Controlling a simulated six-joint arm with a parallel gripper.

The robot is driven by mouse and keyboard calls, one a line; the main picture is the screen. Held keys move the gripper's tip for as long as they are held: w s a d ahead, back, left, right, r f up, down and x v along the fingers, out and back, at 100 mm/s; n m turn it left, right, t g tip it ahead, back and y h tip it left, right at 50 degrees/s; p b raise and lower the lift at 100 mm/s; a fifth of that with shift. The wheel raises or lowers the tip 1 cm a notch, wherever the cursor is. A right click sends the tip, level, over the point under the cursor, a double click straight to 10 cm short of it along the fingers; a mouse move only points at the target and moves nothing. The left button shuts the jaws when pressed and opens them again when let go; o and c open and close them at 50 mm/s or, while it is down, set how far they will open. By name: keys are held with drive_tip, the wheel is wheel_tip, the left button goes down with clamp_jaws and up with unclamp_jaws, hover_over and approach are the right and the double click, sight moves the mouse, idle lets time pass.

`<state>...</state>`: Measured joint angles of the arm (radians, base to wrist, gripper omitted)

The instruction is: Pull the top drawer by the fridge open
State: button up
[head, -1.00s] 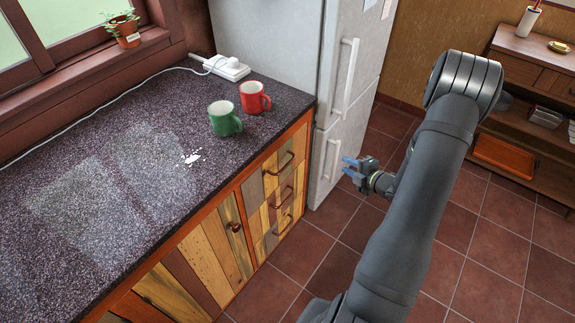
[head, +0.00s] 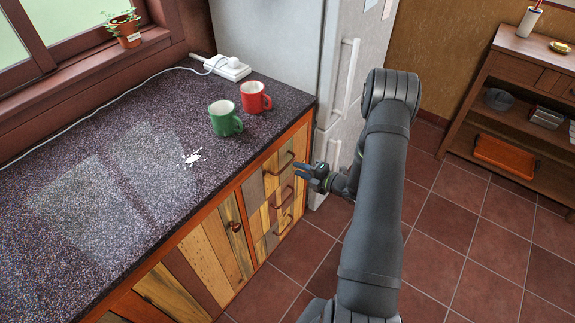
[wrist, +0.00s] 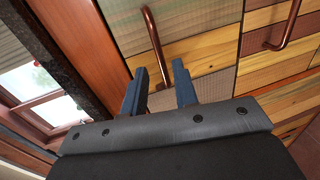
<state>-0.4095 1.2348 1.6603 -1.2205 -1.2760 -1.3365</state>
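The top drawer (head: 269,181) is the highest of three in the wooden-fronted cabinet next to the fridge, and it is shut. Its bar handle (head: 284,165) is brown metal. In the wrist view this handle (wrist: 152,38) is just beyond my fingertips, nearly in line with the gap between them. My gripper (head: 299,169) is in front of the drawers, close to the top handle. In the wrist view its two dark blue fingers (wrist: 160,80) are apart with nothing between them. I cannot tell the exact distance to the handle.
The second drawer's handle (wrist: 285,28) is to the right in the wrist view. The dark countertop (head: 100,180) overhangs the drawers and bears a green mug (head: 222,119) and a red mug (head: 253,98). The fridge (head: 290,45) stands beside the cabinet. The tiled floor in front is clear.

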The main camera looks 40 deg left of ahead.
sight(287, 165)
drive_tip(key=x, duration=0.6)
drive_tip(key=shift+a, duration=0.1)
drive_tip(key=shift+c, duration=0.2)
clamp_jaws()
